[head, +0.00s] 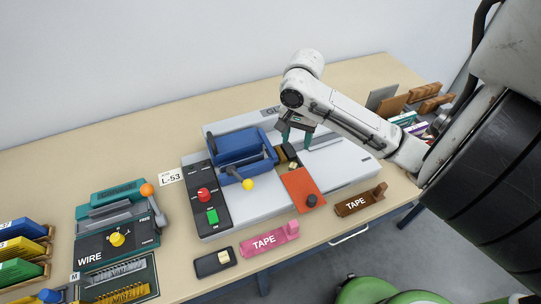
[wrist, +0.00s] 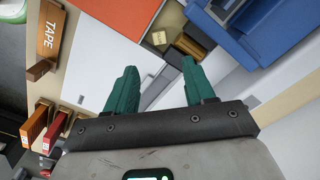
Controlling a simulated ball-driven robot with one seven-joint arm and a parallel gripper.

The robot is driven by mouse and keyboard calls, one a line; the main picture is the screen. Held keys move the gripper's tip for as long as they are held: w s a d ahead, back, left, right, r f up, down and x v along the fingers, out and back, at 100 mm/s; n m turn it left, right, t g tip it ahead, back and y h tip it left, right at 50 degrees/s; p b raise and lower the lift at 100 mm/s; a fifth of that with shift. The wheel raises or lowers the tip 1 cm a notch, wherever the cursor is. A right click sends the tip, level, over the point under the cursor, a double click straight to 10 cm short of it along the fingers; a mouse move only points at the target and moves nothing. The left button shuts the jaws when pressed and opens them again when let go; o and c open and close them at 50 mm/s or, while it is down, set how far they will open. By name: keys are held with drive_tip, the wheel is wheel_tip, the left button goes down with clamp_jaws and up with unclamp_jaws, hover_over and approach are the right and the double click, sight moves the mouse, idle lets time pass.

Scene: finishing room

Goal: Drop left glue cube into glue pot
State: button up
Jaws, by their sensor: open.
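My gripper (head: 294,131) is open and hangs over the grey machine bed, just right of the blue clamp unit.
An orange panel (head: 298,187) with a dark knob lies in front of the cube. The blue clamp unit (head: 240,147) stands close left of my gripper. Pink (head: 262,241) and brown (head: 356,203) tape dispensers sit at the front. Bare table lies behind the machine.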

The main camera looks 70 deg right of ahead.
wheel_tip(320, 180, up, 10)
drive_tip(key=p, duration=0.2)
drive_tip(key=shift+f+p, duration=0.2)
drive_tip(key=shift+p, duration=0.15)
idle(0.3)
